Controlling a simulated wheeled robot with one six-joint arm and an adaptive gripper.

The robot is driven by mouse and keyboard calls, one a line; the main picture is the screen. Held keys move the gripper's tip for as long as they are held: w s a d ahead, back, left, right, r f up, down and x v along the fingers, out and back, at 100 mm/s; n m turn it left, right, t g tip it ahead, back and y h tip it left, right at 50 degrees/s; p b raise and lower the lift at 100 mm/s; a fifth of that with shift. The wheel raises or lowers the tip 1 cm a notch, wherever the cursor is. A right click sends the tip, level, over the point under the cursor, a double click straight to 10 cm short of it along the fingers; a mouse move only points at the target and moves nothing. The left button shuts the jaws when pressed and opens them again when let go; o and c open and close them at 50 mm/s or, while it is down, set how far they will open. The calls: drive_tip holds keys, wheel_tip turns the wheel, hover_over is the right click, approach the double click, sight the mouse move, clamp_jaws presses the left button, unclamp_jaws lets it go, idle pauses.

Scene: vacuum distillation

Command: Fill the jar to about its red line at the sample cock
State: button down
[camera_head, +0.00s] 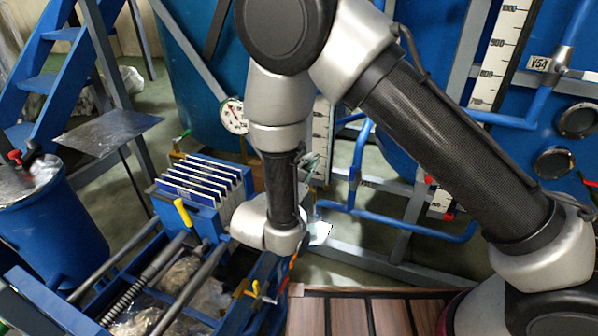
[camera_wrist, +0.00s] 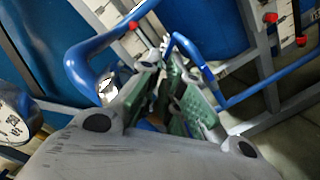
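My gripper (camera_wrist: 170,92) shows in the wrist view with green pads on its two fingers. The pads stand apart, with dark and blue patches between them; I cannot tell whether a clear jar is held there. In the head view my wrist hangs over the blue frame, and the fingers are hidden behind it. I cannot make out the jar or its red line in either view. A yellow-handled valve (camera_head: 255,290) sits on the blue frame below my wrist; I cannot tell whether it is the sample cock.
A blue pipe (camera_wrist: 90,65) bends close to my fingers in the wrist view. A plate stack (camera_head: 200,180) stands left of my wrist. A dial gauge (camera_head: 233,116) is behind it. A blue drum (camera_head: 50,225) stands at left. Wooden slats (camera_head: 350,315) lie at the bottom.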

drive_tip(key=s+a+f+m+g+h, duration=0.2)
drive_tip(key=s+a+f+m, duration=0.45)
drive_tip(key=a+m, duration=0.6)
drive_tip(key=w+d+m, duration=0.1)
drive_tip(key=w+d, duration=0.6)
drive_tip(key=shift+w+f, duration=0.2)
drive_tip(key=shift+f, duration=0.1)
drive_tip(key=shift+m, duration=0.35)
drive_tip(key=shift+s+d+r+m+y, duration=0.1)
drive_tip(key=shift+s+d+m+y, duration=0.1)
drive_tip(key=shift+d+m, duration=0.35)
drive_tip(key=shift+s+d+m+y, duration=0.2)
drive_tip(key=shift+d+m, duration=0.35)
